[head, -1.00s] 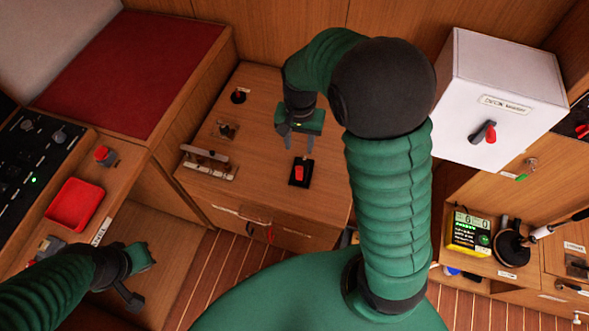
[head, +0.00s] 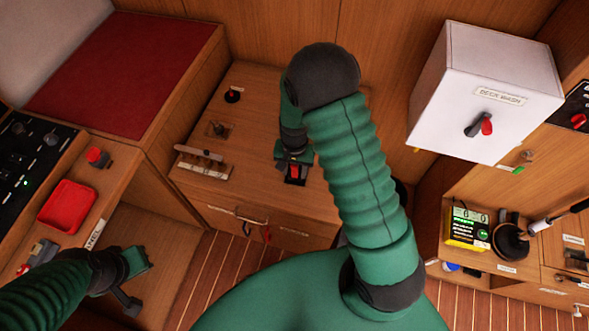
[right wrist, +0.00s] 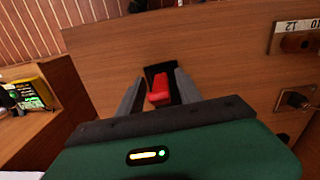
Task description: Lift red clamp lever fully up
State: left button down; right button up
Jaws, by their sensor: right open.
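The red clamp lever (head: 294,171) sits on a small black base on the wooden cabinet top. It also shows in the right wrist view (right wrist: 159,90), between my two fingers. My right gripper (head: 293,175) is open over the lever, with one finger (right wrist: 129,95) on each side of it. I cannot tell whether either finger touches it. The lever's black base (right wrist: 158,73) is partly hidden by the fingers. My left gripper (head: 138,282) is at the lower left, away from the lever; its jaws seem apart.
On the cabinet top (head: 260,100) stand a black-based red knob (head: 232,95), a small metal fitting (head: 217,129) and a rail fitting (head: 203,162). A white box (head: 485,90) with a red-and-black switch hangs at the right. A red tray (head: 67,206) lies at the left.

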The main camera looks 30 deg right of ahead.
grip_shut()
dwell(1.4)
